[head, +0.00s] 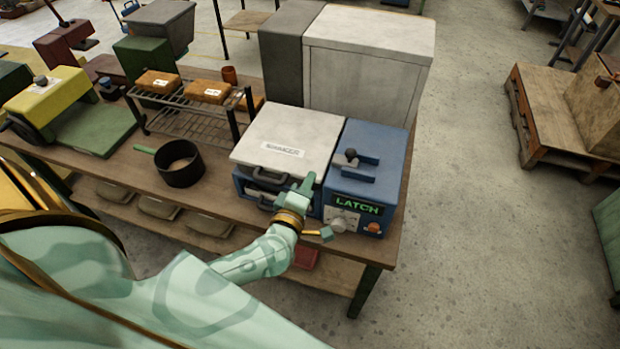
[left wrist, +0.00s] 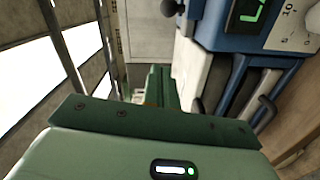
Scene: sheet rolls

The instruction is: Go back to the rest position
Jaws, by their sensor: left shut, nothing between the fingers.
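My left gripper (head: 303,188) is shut and empty. In the head view it is at the front of a blue machine with a white lid (head: 287,136), in front of the lid's dark handles. I cannot tell whether it touches them. The blue control box (head: 366,165) beside the lid shows the word LATCH in green. My right gripper is not in view.
A dark pan (head: 180,164) with a green handle stands left of the machine on the wooden bench (head: 120,165). A wire rack (head: 190,115) with brown blocks stands behind it. Grey cabinets (head: 368,50) are at the back. Open floor (head: 470,200) lies to the right.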

